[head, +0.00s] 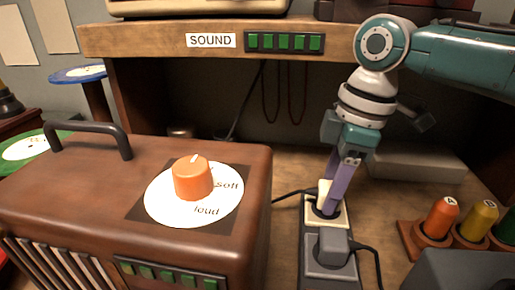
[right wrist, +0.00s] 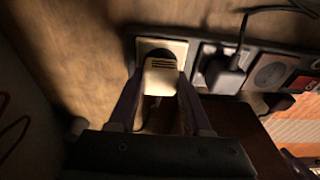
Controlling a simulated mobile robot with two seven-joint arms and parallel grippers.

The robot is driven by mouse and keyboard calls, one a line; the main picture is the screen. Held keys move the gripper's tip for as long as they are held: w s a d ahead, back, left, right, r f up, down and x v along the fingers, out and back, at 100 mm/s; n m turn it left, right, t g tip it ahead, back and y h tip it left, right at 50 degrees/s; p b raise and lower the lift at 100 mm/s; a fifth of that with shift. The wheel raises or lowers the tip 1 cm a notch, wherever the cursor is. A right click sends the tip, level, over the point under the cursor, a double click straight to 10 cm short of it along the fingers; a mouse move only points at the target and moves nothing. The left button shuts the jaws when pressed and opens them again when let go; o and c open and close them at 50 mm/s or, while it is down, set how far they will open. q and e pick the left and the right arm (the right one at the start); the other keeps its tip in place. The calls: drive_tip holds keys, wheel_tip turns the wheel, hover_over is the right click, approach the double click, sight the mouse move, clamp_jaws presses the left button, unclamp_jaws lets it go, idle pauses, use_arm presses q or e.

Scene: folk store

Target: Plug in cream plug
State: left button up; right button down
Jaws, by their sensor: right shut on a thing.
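The cream plug (head: 325,194) is at the cream-rimmed socket (head: 341,217) at the far end of the dark power strip (head: 310,244). My right gripper (head: 333,206) comes down from above and is shut on the plug. In the right wrist view the plug (right wrist: 161,77) sits between the two purple fingers (right wrist: 160,92), over the cream socket (right wrist: 178,46). The contact between plug and socket is hidden, so I cannot tell how deep it sits. My left gripper is not in view.
A grey plug (head: 331,247) with a dark cord fills the neighbouring socket. A brown box (head: 120,170) with an orange knob (head: 193,178) stands close on the left. Orange and yellow pegs (head: 440,217) stand in a wooden holder at right. A shelf marked SOUND (head: 211,41) spans the back.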

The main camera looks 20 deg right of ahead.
drive_tip(key=shift+p, duration=0.35)
drive_tip(key=shift+f+b, duration=0.4)
drive_tip(key=shift+f, duration=0.2)
idle(0.4)
drive_tip(key=shift+c, duration=1.3)
unclamp_jaws()
drive_tip(key=r, duration=0.2)
drive_tip(key=r+p, duration=0.1)
drive_tip(key=r, duration=0.2)
drive_tip(key=d+r, duration=0.1)
drive_tip(key=r, duration=0.1)
drive_tip(key=shift+s+r, duration=0.25)
